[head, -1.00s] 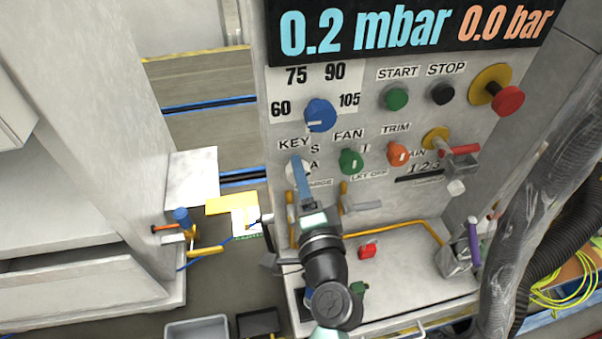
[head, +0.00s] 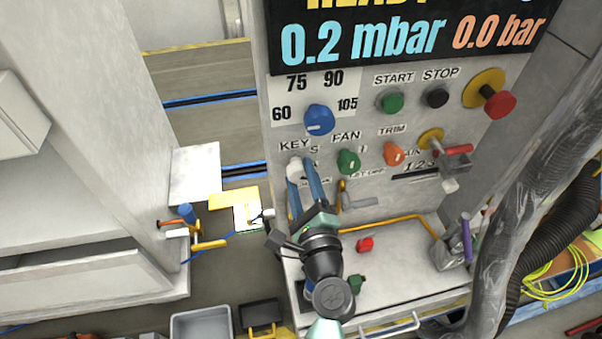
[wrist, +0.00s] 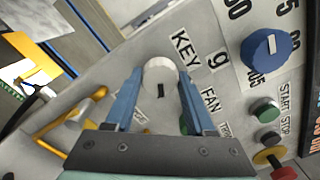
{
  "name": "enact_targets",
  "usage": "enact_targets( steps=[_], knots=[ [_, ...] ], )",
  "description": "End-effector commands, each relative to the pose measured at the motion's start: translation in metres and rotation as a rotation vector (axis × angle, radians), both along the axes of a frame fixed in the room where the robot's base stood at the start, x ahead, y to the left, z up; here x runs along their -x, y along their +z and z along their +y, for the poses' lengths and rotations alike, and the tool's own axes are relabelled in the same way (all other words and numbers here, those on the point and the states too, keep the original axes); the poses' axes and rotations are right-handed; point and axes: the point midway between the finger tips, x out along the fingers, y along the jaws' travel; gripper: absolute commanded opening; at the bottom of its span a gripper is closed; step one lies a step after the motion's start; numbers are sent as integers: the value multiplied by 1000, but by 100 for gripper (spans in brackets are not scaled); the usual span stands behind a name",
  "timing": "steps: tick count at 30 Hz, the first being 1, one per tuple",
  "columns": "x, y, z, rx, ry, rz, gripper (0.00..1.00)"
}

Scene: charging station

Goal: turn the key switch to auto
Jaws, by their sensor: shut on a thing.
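The key switch (head: 294,169) is a pale round knob on the panel under the KEY label, left of the green FAN knob. In the wrist view the knob (wrist: 160,72) shows a short dark mark near its lower edge. My gripper (head: 299,168) is at the switch with its two blue fingers on either side of the knob, shut on it. In the wrist view my gripper (wrist: 159,80) straddles the knob. The S position label (wrist: 220,60) shows beside the knob. The A label is hidden by a finger.
The blue dial (head: 320,119) is above the switch, the green FAN knob (head: 348,161) and orange TRIM knob (head: 394,154) to its right. A yellow pipe (head: 400,218) and a small red part (head: 364,244) are lower, by the ledge. A red emergency button (head: 499,104) protrudes at right.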

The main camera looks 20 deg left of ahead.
Motion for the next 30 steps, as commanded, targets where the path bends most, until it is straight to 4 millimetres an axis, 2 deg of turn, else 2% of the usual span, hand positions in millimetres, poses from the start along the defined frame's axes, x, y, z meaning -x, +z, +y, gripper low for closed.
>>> enact_targets(
  steps=[9,22,23,27,30],
  knots=[
    [0,-1,0,-67,-1,48,0],
    [0,-2,0,-73,0,53,0],
    [0,-2,0,-73,0,53,58],
    [0,-1,0,-72,0,50,84],
    [0,-1,0,-72,0,50,84]
  ],
)
